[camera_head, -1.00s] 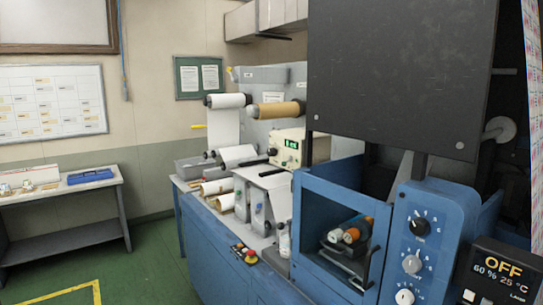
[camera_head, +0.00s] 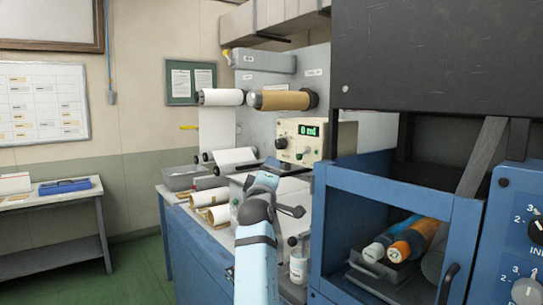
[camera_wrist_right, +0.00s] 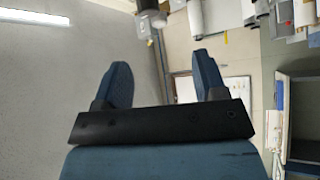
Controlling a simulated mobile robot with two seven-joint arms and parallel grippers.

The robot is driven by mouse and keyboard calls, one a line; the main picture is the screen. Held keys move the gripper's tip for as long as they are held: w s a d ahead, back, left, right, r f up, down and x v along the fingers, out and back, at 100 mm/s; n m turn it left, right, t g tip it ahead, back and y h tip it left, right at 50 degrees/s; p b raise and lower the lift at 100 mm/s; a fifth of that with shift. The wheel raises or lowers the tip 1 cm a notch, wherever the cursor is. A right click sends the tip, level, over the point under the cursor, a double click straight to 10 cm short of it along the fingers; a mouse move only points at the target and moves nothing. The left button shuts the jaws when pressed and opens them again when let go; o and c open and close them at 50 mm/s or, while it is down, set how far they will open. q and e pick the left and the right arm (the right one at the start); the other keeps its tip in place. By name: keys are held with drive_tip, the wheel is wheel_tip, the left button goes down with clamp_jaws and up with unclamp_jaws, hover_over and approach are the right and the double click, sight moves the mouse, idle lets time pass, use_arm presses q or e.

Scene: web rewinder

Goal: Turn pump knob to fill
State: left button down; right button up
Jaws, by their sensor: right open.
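The pump is a beige box (camera_head: 315,140) with a green display reading "0 ml". It stands on the machine's bench, centre right of the head view. A dark pump knob (camera_head: 281,143) shows on its front, left of the display. My light blue arm (camera_head: 258,265) rises from the bottom of the head view, its far end in front of and below the pump; its fingers are not clear there. In the right wrist view my right gripper (camera_wrist_right: 160,62) is open and empty. I cannot pick out the pump knob in that view. My left gripper is not in view.
A blue open-front cabinet (camera_head: 395,185) holding coloured rolls (camera_head: 415,240) stands right of the arm. A dial panel (camera_head: 520,240) is at the right edge. White (camera_head: 222,97) and brown (camera_head: 283,100) rolls are behind the bench. A small bottle (camera_head: 298,265) stands beside the arm.

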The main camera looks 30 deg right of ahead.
sight(278, 145)
drive_tip(key=shift+h, duration=0.3)
drive_tip(key=x, duration=0.8)
drive_tip(key=r+p+x, duration=0.1)
drive_tip(key=x, duration=0.4)
drive_tip(key=shift+s, duration=0.25)
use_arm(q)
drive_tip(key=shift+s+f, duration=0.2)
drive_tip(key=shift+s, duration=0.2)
use_arm(e)
drive_tip(key=shift+x, duration=0.75)
